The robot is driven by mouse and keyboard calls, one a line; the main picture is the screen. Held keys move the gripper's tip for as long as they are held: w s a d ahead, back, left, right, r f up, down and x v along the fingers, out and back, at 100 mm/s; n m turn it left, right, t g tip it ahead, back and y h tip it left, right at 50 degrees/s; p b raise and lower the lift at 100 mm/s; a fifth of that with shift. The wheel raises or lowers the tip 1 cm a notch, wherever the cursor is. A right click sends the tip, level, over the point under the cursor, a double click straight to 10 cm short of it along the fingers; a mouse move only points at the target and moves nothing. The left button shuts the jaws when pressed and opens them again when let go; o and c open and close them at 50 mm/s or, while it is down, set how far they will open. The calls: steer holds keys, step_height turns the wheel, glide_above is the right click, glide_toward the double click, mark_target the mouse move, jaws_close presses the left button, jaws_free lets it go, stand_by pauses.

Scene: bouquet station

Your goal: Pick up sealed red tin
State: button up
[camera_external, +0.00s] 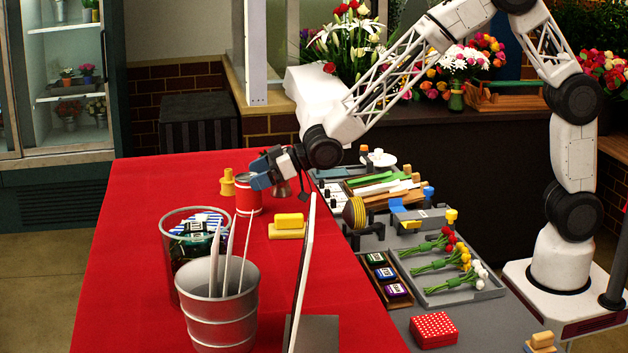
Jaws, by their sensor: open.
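A red cylindrical tin (248,202) with pale bands stands upright on the red-covered table. My gripper (258,180), with blue fingers, reaches in from the right at the tin's top. It is open. The fingers partly cover the tin's upper right side, and I cannot tell whether they touch it or sit around it.
A yellow object (227,182) stands close left of the tin. A yellow block (289,222) lies to its front right. A wire bin (172,250), a metal bucket (218,320) with sticks and an upright panel (303,270) are nearer the camera. The table's far left is clear.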

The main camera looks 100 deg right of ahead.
mark_target(247, 177)
steer(key=shift+x, duration=1.6)
steer(key=c, duration=1.2)
steer(key=shift+r, duration=0.15)
steer(key=shift+r, duration=0.9)
steer(key=shift+s+r, duration=0.4)
steer(key=shift+r, duration=0.35)
steer(key=s+a, duration=0.1)
steer(key=s, duration=0.4)
steer(key=s+a+r, duration=0.1)
steer(key=s, duration=0.4)
steer(key=s+a, duration=0.1)
steer(key=s, duration=0.4)
steer(key=shift+r, duration=0.2)
